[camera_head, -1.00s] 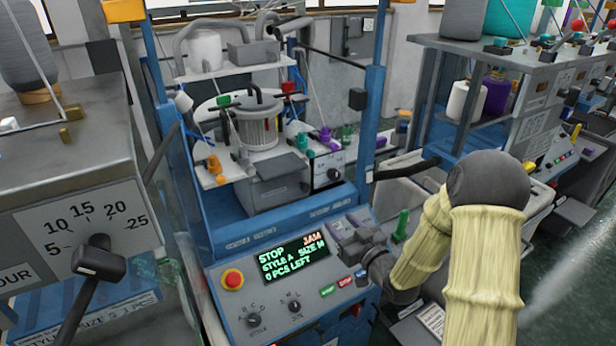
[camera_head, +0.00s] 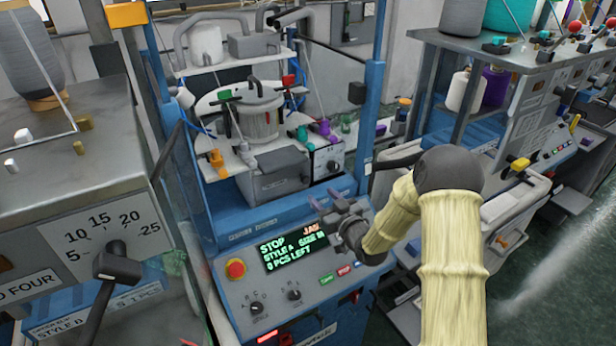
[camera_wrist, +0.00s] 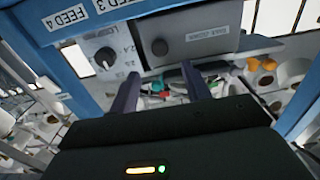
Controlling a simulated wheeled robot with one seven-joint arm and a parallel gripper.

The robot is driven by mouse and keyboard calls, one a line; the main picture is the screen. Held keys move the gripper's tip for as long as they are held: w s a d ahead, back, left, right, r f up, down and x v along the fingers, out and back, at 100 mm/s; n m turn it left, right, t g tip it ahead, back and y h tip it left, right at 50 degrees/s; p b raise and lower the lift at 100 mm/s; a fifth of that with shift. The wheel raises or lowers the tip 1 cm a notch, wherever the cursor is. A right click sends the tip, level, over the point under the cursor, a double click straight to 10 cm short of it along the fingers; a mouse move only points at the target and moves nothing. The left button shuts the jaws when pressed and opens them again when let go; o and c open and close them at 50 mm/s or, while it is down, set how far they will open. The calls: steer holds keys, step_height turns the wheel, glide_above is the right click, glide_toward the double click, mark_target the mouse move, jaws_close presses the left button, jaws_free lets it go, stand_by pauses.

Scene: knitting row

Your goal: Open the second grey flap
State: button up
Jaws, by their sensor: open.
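A grey box (camera_head: 270,186) stands inside the blue machine frame. A darker grey plate (camera_head: 282,165) lies flat on its top. I cannot tell whether this plate is the second grey flap. In the wrist view the grey box (camera_wrist: 200,38) with a dark knob shows upside down, beyond the fingers. My gripper (camera_head: 328,205) is in front of and below the box, over the upper right of the control panel. In the wrist view my gripper (camera_wrist: 160,82) has its two dark fingers apart, with nothing held between them.
The control panel (camera_head: 222,290) has a lit display (camera_head: 290,249) and a red button (camera_head: 235,268). Blue posts (camera_head: 371,110) flank the machine opening. A white dial box (camera_head: 326,160) stands right of the grey box. Other machines stand at left and right.

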mark_target(307, 180)
steer(key=p+x, duration=0.3)
steer(key=x, duration=0.4)
steer(key=shift+w+a+r, duration=0.1)
steer(key=shift+w+a, duration=0.5)
steer(key=shift+w, duration=0.25)
steer(key=shift+c, duration=0.5)
jaws_close()
